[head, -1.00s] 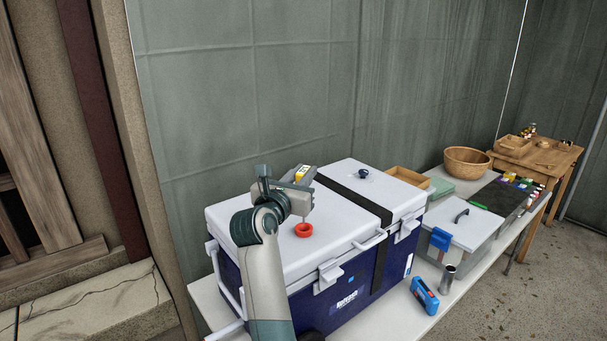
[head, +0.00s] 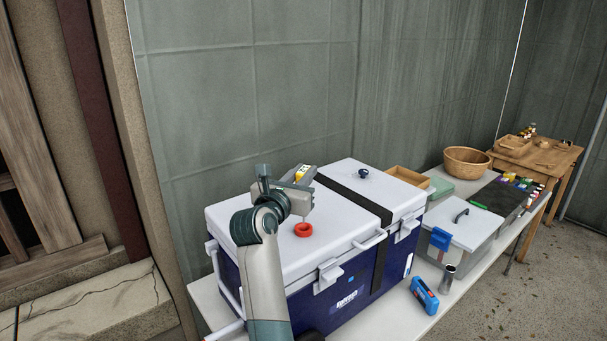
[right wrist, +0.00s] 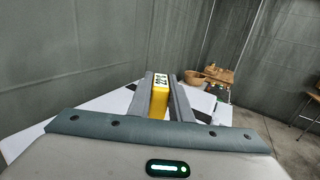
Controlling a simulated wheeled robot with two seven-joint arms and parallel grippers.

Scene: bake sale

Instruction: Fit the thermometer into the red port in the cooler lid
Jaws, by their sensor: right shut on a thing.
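The blue cooler has a white lid (head: 260,226) with a red ring-shaped port (head: 303,230) on top. My right gripper (head: 305,184) is over the lid, just above the port, and is shut on the yellow thermometer (head: 301,172). In the right wrist view the thermometer (right wrist: 159,96) sits between the two fingers, with a white display showing digits. In the head view a thin stem seems to reach down from the gripper toward the port; whether its tip is inside the ring is too small to tell. My left gripper is not in view.
A black strap (head: 356,201) crosses the cooler, and a dark blue knob (head: 364,173) stands on the lid beyond it. A wooden bowl (head: 467,160) is farther back.

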